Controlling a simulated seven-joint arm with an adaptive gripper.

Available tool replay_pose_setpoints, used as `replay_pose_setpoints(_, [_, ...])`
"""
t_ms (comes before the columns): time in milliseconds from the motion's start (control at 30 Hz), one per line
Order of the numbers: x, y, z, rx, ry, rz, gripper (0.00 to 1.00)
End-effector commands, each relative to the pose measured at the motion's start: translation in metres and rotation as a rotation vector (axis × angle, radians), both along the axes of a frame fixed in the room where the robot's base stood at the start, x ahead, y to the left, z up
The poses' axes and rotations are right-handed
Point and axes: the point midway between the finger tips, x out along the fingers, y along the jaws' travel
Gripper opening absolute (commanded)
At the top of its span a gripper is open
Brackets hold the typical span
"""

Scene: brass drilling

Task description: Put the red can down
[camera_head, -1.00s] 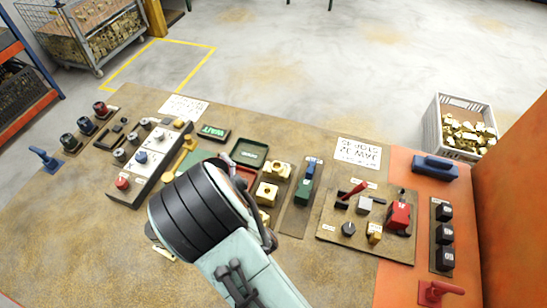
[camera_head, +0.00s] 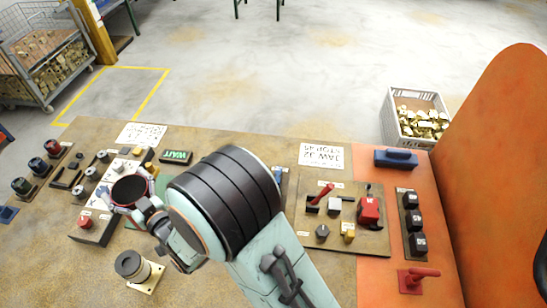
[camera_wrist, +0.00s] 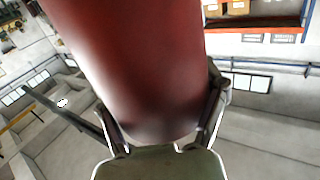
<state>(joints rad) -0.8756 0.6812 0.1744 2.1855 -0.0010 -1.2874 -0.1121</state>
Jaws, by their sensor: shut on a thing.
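The red can (camera_wrist: 140,60) fills the middle of the wrist view, between the two fingers of my gripper (camera_wrist: 160,135). In the head view the can's dark round top with a red rim (camera_head: 129,189) shows at the gripper (camera_head: 138,200), left of my dark wrist. My gripper is shut on the can and holds it over the left part of the bench (camera_head: 215,285), near the switch box. The can's lower side is hidden in the head view, so I cannot tell its height above the bench.
A switch box with a red button (camera_head: 85,222) lies partly under the can. A grey cylinder on a brass plate (camera_head: 132,265) stands in front. Several round knobs (camera_head: 37,165) are at the left. A lever panel (camera_head: 340,240) is at the right. The front bench is mostly bare.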

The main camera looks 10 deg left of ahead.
Motion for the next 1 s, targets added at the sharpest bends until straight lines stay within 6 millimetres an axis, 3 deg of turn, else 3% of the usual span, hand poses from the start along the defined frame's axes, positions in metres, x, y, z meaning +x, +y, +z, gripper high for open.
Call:
replay_pose_setpoints(733, [-0.028,0.068,0.03,0.007,0.019,-0.108,0.32])
replay_pose_setpoints(867, [-0.024,0.08,0.042,0.005,0.017,-0.204,0.32])
replay_pose_setpoints(1000, [0.004,0.083,0.065,0.003,0.008,-0.431,0.32])
